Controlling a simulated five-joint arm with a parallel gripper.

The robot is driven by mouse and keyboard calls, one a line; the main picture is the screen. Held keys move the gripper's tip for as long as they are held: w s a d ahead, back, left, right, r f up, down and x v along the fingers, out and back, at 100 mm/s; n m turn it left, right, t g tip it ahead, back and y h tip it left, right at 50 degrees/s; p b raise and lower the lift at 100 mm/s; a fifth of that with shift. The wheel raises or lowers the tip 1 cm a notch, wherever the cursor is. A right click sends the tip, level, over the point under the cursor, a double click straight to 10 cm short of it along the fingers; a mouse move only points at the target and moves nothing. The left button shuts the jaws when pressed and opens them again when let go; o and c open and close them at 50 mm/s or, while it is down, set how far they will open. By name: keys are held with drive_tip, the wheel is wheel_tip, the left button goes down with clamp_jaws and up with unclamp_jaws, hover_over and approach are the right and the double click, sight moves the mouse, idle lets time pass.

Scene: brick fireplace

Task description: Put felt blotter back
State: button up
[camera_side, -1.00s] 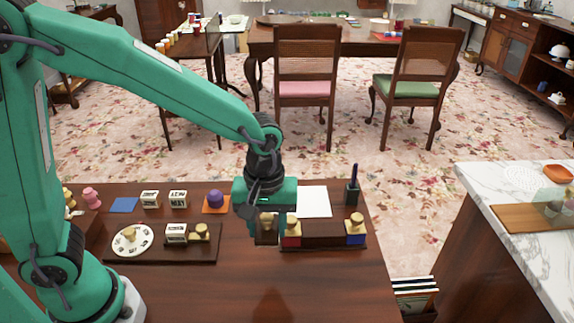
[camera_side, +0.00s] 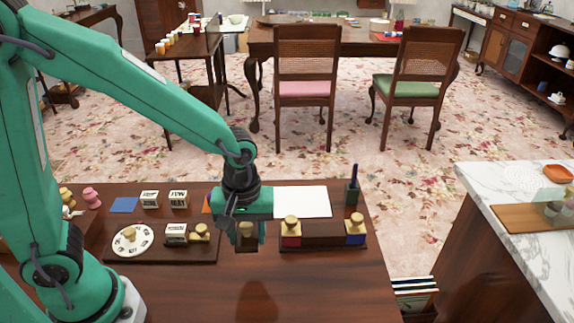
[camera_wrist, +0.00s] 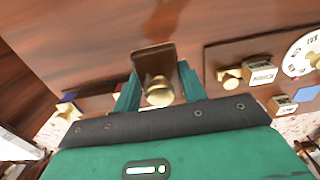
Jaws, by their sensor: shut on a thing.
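My gripper (camera_side: 247,238) is shut on the blotter (camera_wrist: 153,60), a brown block with a round brass knob. In the side view the blotter (camera_side: 247,244) hangs between the fingers in the gap between two dark wooden trays, apparently above the desk. In the wrist view the fingers stand on both sides of it; its underside is hidden. The right tray (camera_side: 322,243) holds a red inkwell (camera_side: 291,235) and a blue inkwell (camera_side: 355,233), both brass-topped, with a bare stretch between them. The left tray (camera_side: 150,255) holds a white dial (camera_side: 132,240), a lettered block (camera_side: 176,233) and a brass-knobbed piece (camera_side: 199,233).
Behind the trays lie a white sheet (camera_side: 303,201), a pen holder (camera_side: 352,192), lettered blocks (camera_side: 178,199) and a blue square (camera_side: 124,205). An orange square is mostly hidden by my gripper. The front of the desk (camera_side: 320,290) is clear.

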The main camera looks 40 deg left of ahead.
drive_tip(key=w+a+f, duration=0.1)
drive_tip(key=a, duration=0.1)
drive_tip(key=w+a+f, duration=0.3)
drive_tip(key=w+a, duration=0.1)
drive_tip(key=shift+a+f, duration=0.1)
drive_tip(key=shift+f, duration=0.25)
drive_tip(key=shift+f, duration=0.1)
drive_tip(key=shift+f, duration=1.95)
drive_tip(key=shift+f, duration=0.1)
drive_tip(key=o, duration=0.9)
drive_tip(key=shift+o, duration=0.2)
